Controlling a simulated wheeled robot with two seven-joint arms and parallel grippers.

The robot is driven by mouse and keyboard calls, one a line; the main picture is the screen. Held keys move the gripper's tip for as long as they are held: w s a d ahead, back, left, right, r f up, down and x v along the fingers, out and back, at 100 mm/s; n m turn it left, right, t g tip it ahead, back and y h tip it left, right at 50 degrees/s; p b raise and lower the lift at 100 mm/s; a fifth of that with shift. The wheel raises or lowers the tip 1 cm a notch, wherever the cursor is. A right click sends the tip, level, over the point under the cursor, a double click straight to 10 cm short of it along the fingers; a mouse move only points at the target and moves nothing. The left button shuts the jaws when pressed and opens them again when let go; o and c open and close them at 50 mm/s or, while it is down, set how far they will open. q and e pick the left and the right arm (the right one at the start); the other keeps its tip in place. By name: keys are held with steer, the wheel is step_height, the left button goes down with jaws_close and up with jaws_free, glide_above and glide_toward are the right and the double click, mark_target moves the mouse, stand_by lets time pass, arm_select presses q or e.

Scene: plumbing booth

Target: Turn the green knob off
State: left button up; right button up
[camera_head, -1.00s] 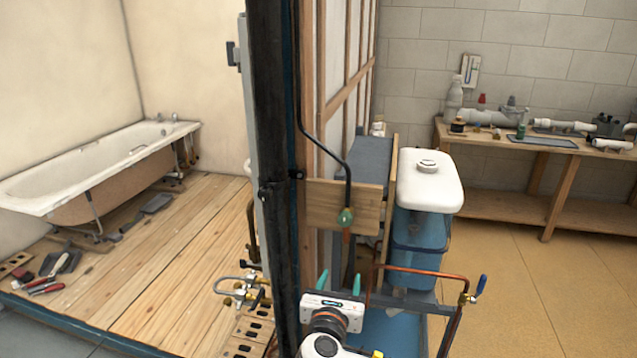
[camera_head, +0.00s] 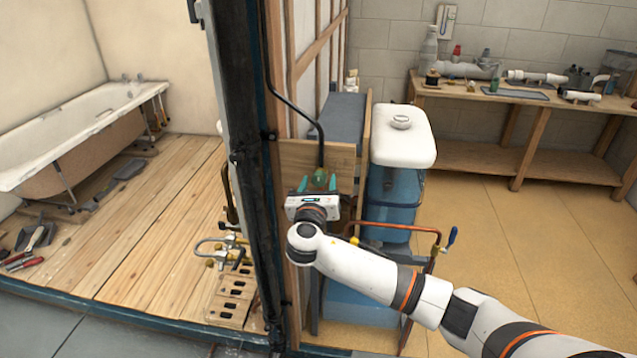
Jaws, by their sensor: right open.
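The green knob (camera_head: 320,175) sits at the lower end of a black pipe, in front of a wooden board (camera_head: 290,153). My right gripper (camera_head: 318,184) is at the knob, with its teal fingers apart on either side of it. The fingers are open; whether they touch the knob cannot be told. The gripper body hides the pipe below the knob. My left gripper is not in view.
A dark upright post (camera_head: 244,170) stands just left of the gripper. A copper pipe with a blue-handled valve (camera_head: 451,238) runs at right, near my forearm. A blue tank with a white lid (camera_head: 402,140) stands behind. Open floor lies at right.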

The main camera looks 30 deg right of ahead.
steer(key=shift+w+d, duration=0.15)
steer(key=shift+c, duration=0.3)
steer(key=c, duration=0.9)
